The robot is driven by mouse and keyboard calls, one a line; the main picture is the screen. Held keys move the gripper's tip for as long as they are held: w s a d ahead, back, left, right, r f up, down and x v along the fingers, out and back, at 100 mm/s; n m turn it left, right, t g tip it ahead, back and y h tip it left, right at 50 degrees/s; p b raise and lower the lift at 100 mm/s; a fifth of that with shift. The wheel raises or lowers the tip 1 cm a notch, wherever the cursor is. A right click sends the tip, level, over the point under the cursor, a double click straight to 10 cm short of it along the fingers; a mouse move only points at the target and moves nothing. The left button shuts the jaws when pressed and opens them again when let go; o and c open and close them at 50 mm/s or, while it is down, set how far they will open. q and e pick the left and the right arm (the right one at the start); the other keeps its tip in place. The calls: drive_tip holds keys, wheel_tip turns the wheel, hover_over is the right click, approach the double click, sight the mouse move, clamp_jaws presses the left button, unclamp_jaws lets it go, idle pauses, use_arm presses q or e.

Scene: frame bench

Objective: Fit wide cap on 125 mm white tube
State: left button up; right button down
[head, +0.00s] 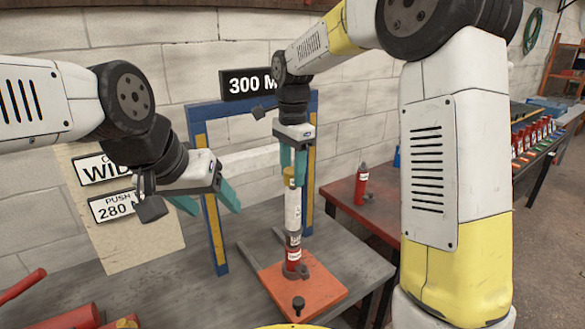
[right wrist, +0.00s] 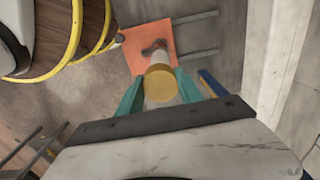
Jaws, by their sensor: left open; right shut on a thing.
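The white tube (head: 293,212) stands upright in a red and dark holder (head: 293,255) on an orange plate (head: 325,287). A yellow cap (head: 289,174) is at its top end, in line with it; I cannot tell how far it is seated. My right gripper (head: 293,168) points down and is shut on the cap. In the right wrist view the cap (right wrist: 160,83) sits between the teal fingers, partly hiding the tube. My left gripper (head: 211,205) is open and empty, left of the tube in the head view.
A blue and yellow frame (head: 215,225) stands on the grey bench behind the tube, with a "300 M" sign (head: 250,84) above. A board (head: 125,225) with partly hidden signs is at the left. A red bottle (head: 361,187) stands on another table. Red cylinders lie front left.

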sight(292, 170)
drive_tip(key=shift+f, duration=0.7)
drive_tip(key=c, duration=0.7)
unclamp_jaws()
wheel_tip(292, 170, up, 7)
drive_tip(key=shift+r, duration=0.4)
